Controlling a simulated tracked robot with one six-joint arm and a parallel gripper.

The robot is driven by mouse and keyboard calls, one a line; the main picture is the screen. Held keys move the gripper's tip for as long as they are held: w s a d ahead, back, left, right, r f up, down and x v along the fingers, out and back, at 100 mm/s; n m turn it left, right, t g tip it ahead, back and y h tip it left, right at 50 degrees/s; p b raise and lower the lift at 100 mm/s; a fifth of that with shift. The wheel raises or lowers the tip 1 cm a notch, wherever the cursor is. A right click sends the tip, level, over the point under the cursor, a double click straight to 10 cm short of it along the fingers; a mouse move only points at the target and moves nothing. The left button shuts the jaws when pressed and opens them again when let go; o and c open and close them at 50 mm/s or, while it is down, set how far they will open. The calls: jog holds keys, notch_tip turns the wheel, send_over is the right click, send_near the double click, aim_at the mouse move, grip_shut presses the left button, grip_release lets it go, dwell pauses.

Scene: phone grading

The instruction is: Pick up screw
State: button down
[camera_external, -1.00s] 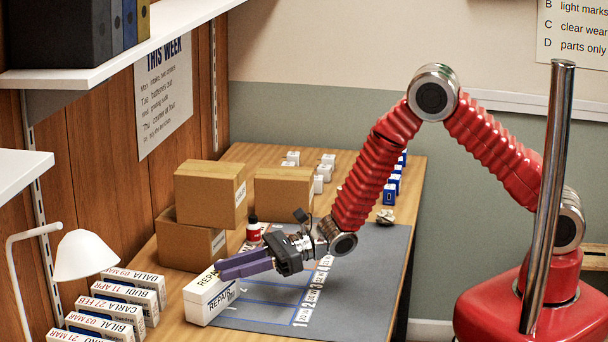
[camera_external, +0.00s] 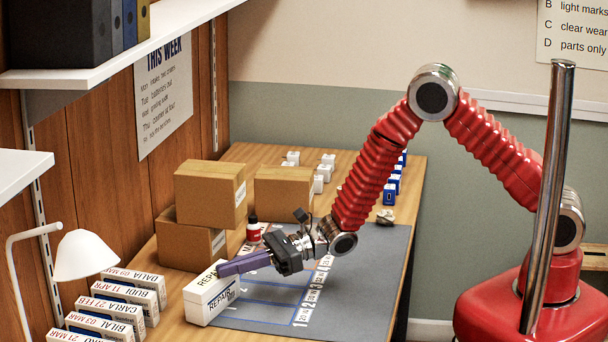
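I cannot make out a screw in this view. My gripper (camera_external: 224,268), with purple fingers, reaches left and slightly down over the top of a white box (camera_external: 205,302) lettered REPAIR. The fingers look drawn together. Anything between their tips is too small or hidden to see. Whether the tips touch the box top is unclear.
The grey mat (camera_external: 375,270) has blue lines and a numbered strip. Brown cartons (camera_external: 210,195) stand behind my gripper, with a small red-and-white bottle (camera_external: 253,230) beside them. Labelled white boxes (camera_external: 115,305) and a white lamp (camera_external: 84,255) stand at left. The mat's right side is mostly clear.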

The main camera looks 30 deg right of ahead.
jog(key=shift+f, duration=0.1)
dwell(0.3)
notch_tip(320, 180, up, 10)
dwell(0.6)
dwell(0.5)
jog(key=shift+w+a+r, duration=0.25)
jog(key=shift+w+a, duration=0.8)
jog(key=shift+f, duration=0.1)
jog(key=shift+f, duration=3.05)
jog(key=shift+f, duration=1.85)
